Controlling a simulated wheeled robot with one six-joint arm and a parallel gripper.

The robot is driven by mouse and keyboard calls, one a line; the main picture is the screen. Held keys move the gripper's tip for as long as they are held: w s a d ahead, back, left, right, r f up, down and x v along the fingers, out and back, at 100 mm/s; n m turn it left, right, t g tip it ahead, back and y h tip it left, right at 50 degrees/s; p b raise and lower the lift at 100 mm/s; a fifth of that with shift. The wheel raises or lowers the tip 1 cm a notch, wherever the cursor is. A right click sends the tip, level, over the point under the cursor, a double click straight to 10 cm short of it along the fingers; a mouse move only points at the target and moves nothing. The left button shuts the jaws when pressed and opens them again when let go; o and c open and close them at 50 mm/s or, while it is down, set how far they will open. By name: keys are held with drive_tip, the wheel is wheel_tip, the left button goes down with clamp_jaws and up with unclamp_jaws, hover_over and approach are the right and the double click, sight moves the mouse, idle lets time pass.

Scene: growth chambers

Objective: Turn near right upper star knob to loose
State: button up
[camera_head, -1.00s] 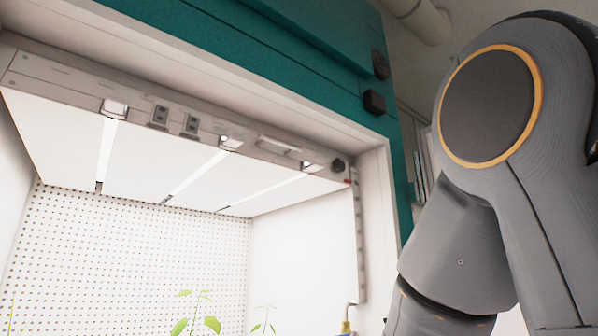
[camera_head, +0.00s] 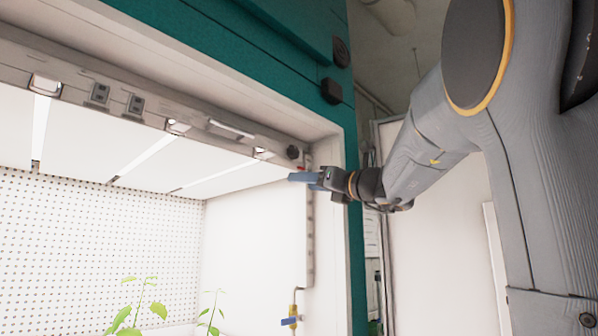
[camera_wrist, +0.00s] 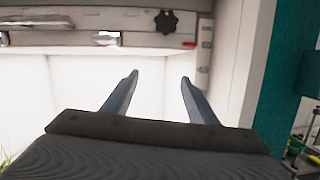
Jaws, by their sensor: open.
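The black star knob (camera_wrist: 166,21) sits at the right end of the light panel's metal front rail, upper middle in the wrist view. In the head view the same dark knob (camera_head: 292,152) is at the rail's right end, just above and left of my gripper (camera_head: 305,178). In the wrist view my gripper (camera_wrist: 158,82) is open, with two blue-grey fingers apart and nothing between them. The knob lies beyond and above the fingertips, apart from them, roughly in line with the gap.
The metal rail (camera_head: 205,128) carries latches and a handle. A red mark (camera_wrist: 189,44) is right of the knob. The chamber's white side frame and teal outer wall (camera_head: 352,240) stand close to the wrist. Green plants (camera_head: 135,312) and a yellow-and-blue valve (camera_head: 292,318) are lower down.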

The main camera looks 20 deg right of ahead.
drive_tip(key=m+t, duration=0.2)
approach(295, 152)
drive_tip(key=p+x, duration=0.3)
drive_tip(key=x, duration=0.4)
drive_tip(key=shift+w+a+r+p, duration=0.1)
drive_tip(key=shift+r+p, duration=0.05)
drive_tip(key=shift+p, duration=0.2)
drive_tip(key=shift+w+a, duration=0.1)
drive_tip(key=shift+w, duration=0.25)
drive_tip(key=shift+c, duration=0.5)
drive_tip(key=shift+n, duration=0.3)
drive_tip(key=c, duration=1)
